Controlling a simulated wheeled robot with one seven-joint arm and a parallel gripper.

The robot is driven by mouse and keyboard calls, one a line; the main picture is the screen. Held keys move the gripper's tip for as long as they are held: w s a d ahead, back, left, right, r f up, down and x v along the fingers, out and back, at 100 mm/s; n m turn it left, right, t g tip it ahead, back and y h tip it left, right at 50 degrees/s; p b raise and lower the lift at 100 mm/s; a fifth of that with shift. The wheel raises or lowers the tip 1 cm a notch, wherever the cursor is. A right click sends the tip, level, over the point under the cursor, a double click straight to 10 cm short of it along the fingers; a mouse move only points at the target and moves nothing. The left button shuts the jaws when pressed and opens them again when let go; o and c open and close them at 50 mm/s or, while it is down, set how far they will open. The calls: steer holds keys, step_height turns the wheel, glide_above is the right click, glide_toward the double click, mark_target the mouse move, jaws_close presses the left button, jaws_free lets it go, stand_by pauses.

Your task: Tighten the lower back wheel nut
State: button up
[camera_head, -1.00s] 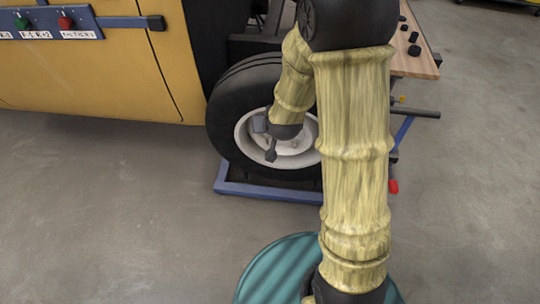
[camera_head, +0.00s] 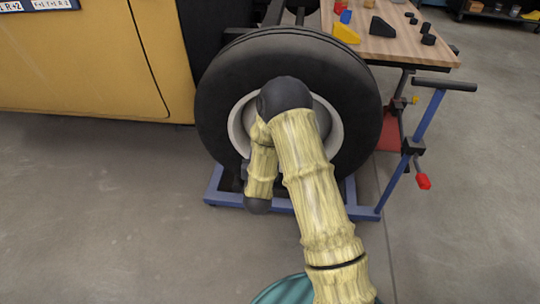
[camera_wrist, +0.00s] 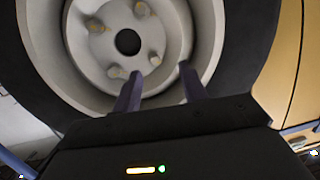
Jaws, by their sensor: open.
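The wheel, with a black tyre (camera_head: 355,85) and pale rim (camera_head: 240,125), stands upright against the yellow vehicle; my arm covers its hub in the head view. In the wrist view the pale hub (camera_wrist: 160,85) shows several brass-coloured wheel nuts around a dark centre hole. Two are close to my gripper (camera_wrist: 160,70): one nut (camera_wrist: 117,72) and another nut (camera_wrist: 155,60). A third nut (camera_wrist: 95,25) and one at the top edge (camera_wrist: 142,8) are farther off. The wrist view appears upside down, so these farther nuts seem the lower ones. My gripper is open and empty.
A blue wheel trolley (camera_head: 365,213) carries the wheel, with an upright handle (camera_head: 445,85) and red-tipped crank (camera_head: 423,181) at the right. A wooden workbench (camera_head: 400,45) with blocks stands behind. The yellow body panel (camera_head: 75,70) fills the left. Floor at left is clear.

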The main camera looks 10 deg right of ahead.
step_height(320, 180, down, 10)
steer(key=s+t+h+b, duration=0.1)
steer(key=h+b, duration=0.1)
steer(key=b, duration=0.4)
steer(key=shift+s+m+t, duration=0.25)
steer(key=shift+m+t, duration=0.05)
steer(key=shift+t, duration=0.1)
steer(key=shift+d+r, duration=0.1)
steer(key=b+x, duration=0.7)
steer(key=x, duration=1)
steer(key=shift+w+d+b, duration=0.2)
steer(key=shift+d+b, duration=0.1)
steer(key=shift+b, duration=0.1)
steer(key=c, duration=0.5)
steer(key=shift+a, duration=0.1)
jaws_close()
